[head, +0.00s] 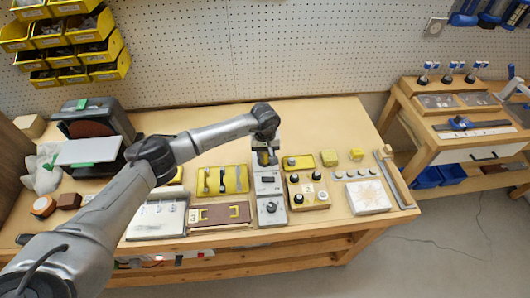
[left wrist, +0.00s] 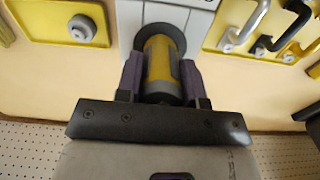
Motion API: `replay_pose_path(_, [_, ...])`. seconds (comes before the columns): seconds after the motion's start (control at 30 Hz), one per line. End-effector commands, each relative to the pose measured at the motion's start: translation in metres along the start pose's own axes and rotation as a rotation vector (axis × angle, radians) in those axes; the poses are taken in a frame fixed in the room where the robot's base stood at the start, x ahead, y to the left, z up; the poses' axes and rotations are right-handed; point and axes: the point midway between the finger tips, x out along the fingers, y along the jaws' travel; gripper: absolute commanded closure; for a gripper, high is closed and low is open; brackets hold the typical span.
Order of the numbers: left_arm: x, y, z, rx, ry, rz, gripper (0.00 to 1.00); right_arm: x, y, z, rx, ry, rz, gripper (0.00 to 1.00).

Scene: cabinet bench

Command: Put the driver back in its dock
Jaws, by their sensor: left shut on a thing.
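The driver (left wrist: 158,62), a yellow and grey cylinder, sits between the two dark fingers of my left gripper (left wrist: 162,82), which is shut on it. In the left wrist view its far end overlaps a dark round ring (left wrist: 172,29) on the pale dock panel (left wrist: 130,14). I cannot tell whether the driver is in the ring or just in front of it. In the head view my left gripper (head: 266,150) is over the back end of the grey dock panel (head: 268,187), and my arm hides much of the driver there. My right gripper is not in view.
A yellow plate with handles (head: 222,181) lies left of the dock, and a yellow box with black knobs (head: 308,192) stands close on its right. A pegboard (head: 250,50) rises behind the bench.

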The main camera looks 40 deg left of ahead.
Motion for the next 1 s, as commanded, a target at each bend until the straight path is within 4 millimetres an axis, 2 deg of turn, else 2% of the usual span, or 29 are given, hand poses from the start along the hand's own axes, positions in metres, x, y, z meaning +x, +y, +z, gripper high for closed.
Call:
replay_pose_path(0.47, [0.0012,0.0000,-0.0002,0.000,0.001,0.000,0.89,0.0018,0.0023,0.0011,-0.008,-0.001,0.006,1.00])
replay_pose_path(0.5, [0.0012,0.0000,-0.0002,0.000,0.001,0.000,0.61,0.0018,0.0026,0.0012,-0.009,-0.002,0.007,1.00])
replay_pose_path(0.77, [0.0011,0.0000,-0.0001,0.000,0.001,0.000,0.36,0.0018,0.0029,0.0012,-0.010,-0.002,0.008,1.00])
replay_pose_path(0.93, [0.0011,0.0001,-0.0001,0.000,0.000,0.000,0.35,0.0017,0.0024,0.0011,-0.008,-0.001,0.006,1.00])
replay_pose_path(1.0, [0.0016,-0.0001,0.0001,0.000,0.000,-0.001,0.28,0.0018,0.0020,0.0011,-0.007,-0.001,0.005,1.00])
